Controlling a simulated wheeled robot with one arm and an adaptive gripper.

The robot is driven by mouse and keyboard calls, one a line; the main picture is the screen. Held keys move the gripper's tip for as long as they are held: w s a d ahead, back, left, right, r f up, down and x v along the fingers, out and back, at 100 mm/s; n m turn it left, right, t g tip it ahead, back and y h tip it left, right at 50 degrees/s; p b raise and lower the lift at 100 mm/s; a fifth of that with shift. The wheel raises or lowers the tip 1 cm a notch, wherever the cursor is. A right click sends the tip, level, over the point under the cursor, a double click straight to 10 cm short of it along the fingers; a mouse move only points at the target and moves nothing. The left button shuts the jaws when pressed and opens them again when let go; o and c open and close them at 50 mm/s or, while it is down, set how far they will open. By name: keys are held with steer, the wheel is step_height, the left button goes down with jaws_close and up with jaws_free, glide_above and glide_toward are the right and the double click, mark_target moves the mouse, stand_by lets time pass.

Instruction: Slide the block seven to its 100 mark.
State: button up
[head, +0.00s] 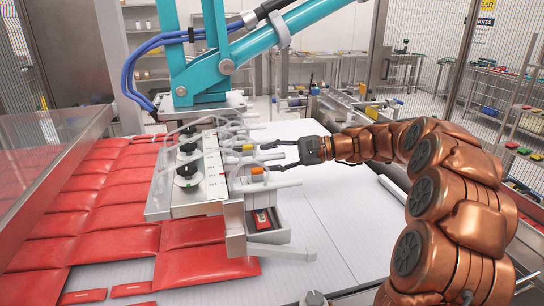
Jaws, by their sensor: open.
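The vacuum picker head (183,205) hangs under a teal arm, a metal plate with several black knobs on top. A pale scale strip (214,172) with tiny marks runs along its right side; I cannot read the marks. Several small blocks with rods and clear hoses line that side, among them one with an orange part (257,171) and one with a yellow part (247,147). I cannot tell which block is seven. My gripper (270,156) comes in from the right, open, its fingers pointing left near the orange and yellow parts. Nothing shows between the fingers; contact is unclear.
Red flat packs (120,195) cover the left of the white conveyor surface (310,220). A metal bracket with a red item (262,218) juts out at the picker's near end. The teal arm (250,45) and blue hoses fill the space above. The white surface right of the picker is clear.

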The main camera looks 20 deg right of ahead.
jaws_close()
stand_by(0.3)
stand_by(0.4)
